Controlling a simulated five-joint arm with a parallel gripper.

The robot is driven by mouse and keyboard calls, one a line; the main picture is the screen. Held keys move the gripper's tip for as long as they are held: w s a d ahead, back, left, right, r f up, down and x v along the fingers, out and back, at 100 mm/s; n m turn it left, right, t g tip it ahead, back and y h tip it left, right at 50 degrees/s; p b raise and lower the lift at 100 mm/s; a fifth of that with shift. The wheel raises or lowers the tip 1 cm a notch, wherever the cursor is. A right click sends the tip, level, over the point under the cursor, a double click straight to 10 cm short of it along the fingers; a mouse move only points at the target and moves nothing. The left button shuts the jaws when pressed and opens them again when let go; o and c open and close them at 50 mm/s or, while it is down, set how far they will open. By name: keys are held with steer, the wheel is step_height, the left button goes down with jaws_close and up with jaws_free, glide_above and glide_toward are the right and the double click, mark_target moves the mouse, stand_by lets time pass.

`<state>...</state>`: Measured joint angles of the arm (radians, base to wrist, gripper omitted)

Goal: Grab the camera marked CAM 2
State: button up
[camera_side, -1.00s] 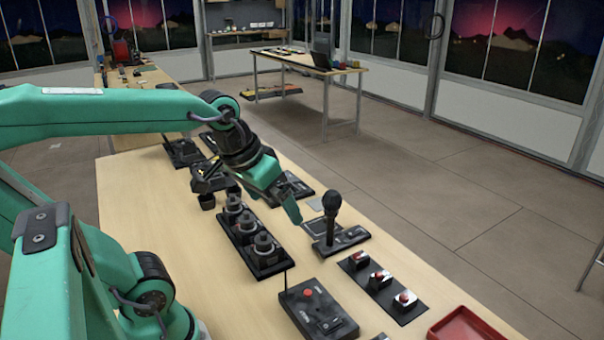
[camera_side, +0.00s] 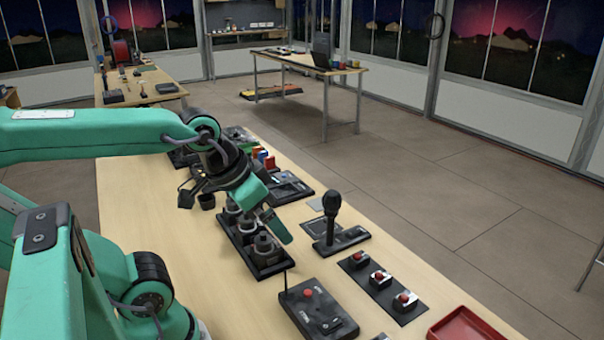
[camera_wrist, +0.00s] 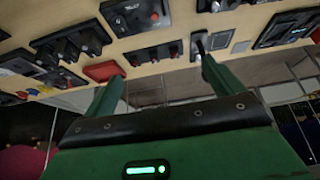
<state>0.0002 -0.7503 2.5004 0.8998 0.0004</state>
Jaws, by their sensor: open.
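A black tray (camera_side: 279,267) in the middle of the bench holds a row of dark, round camera-like units. The nearest unit (camera_side: 264,243) shows clearest; the middle unit (camera_side: 246,224) and far unit (camera_side: 231,207) are partly behind my gripper. I cannot read any CAM 2 mark. My gripper (camera_side: 272,225) points down to the right, over or beside this row; the exact gap is unclear. In the wrist view my gripper (camera_wrist: 158,84) is open, with nothing between its fingers.
A black box with a red button (camera_side: 318,312) and thin antenna is nearer. A panel of red buttons (camera_side: 380,285) and a red tray (camera_side: 465,330) lie at right. Coloured blocks (camera_side: 265,160) stand behind.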

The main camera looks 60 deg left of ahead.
steer(key=c, duration=0.5)
steer(key=shift+w+a, duration=0.1)
steer(key=w+a+f+n+g+y, duration=0.1)
steer(key=w+a+f+g, duration=0.15)
steer(key=a, duration=0.35)
steer(key=w+a+f+n+g, duration=0.1)
steer(key=w+a, duration=0.3)
steer(key=a, duration=0.2)
steer(key=shift+n+g+h, duration=0.4)
steer(key=shift+n+g, duration=0.4)
steer(key=shift+g, duration=0.15)
steer(key=a+f, duration=0.2)
steer(key=a, duration=0.2)
steer(key=a+f, duration=0.2)
steer(key=a, duration=0.3)
steer(key=a+f, duration=0.3)
steer(key=a, duration=0.2)
steer(key=shift+s+a+f, duration=0.2)
steer(key=shift+a+f, duration=0.2)
steer(key=shift+a, duration=0.1)
steer(key=shift+f, duration=1.3)
